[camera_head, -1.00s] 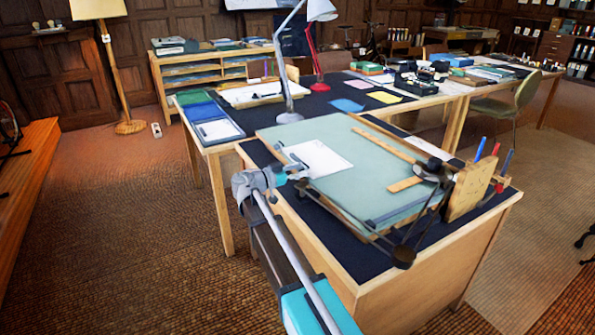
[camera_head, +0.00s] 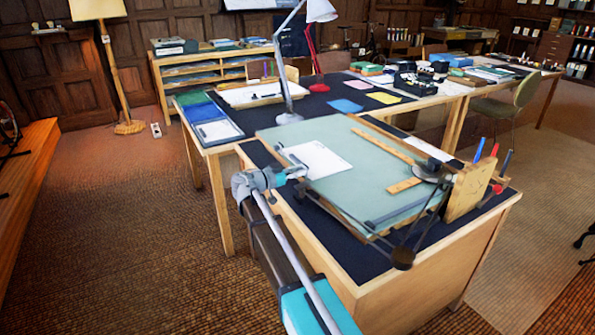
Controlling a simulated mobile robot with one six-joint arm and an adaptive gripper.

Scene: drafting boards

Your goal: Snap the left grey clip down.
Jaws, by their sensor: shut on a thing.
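The green drafting board (camera_head: 365,190) lies tilted on the desk, with a white sheet (camera_head: 322,161) at its upper left. My gripper (camera_head: 299,173) is at the board's left edge, beside the sheet's lower left side. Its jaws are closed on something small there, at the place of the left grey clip. The clip itself is too small and too covered by my gripper to make out, so I cannot tell how far it is pressed down.
A wooden ruler (camera_head: 387,147) and a drafting arm (camera_head: 428,205) lie across the board's right side. A wooden pen block (camera_head: 470,188) stands at the right edge. A grey lamp (camera_head: 289,75) rises behind the board. Floor left of the desk is clear.

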